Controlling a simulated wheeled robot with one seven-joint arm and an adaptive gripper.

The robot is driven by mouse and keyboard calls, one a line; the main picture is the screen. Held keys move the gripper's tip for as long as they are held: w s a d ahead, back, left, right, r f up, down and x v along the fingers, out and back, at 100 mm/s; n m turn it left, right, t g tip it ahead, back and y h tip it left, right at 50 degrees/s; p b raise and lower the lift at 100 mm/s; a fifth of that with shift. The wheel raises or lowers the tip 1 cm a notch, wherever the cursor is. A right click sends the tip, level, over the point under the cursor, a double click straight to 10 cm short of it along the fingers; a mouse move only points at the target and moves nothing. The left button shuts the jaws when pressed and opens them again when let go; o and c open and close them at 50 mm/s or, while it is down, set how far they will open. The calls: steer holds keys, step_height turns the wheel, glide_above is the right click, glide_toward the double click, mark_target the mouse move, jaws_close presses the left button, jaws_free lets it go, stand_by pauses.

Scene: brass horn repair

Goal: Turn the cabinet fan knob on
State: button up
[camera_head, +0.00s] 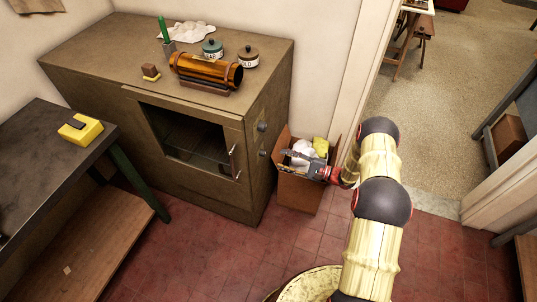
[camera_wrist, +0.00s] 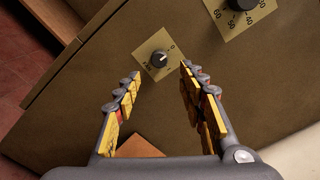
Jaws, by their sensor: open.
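The brown cabinet (camera_head: 205,185) stands against the wall, with two dark knobs on its right side face. The small fan knob (camera_wrist: 159,59) sits on a pale marked plate in the wrist view; it is the lower knob in the head view (camera_head: 263,153). A pale mark shows on it, but its exact setting is hard to read. My gripper (camera_wrist: 161,73) is open and empty, its fingertips pointing at the fan knob, one to each side in the picture. In the head view my gripper (camera_head: 300,158) is right of the cabinet's side face, apart from it.
A larger numbered dial (camera_wrist: 242,4) is beside the fan knob. A cardboard box (camera_head: 299,192) with crumpled contents stands on the floor beneath my gripper. Jars (camera_head: 248,57) and an amber cylinder (camera_head: 205,70) rest on the cabinet. A dark table (camera_head: 50,155) stands left.

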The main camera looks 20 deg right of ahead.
mark_target(265, 154)
steer(key=b+x, duration=0.1)
steer(key=x, duration=0.6)
steer(key=shift+w+a+b, duration=0.15)
steer(key=shift+a+b, duration=0.2)
steer(key=shift+a, duration=0.05)
steer(key=shift+c, duration=1.3)
steer(key=c, duration=0.7)
jaws_close()
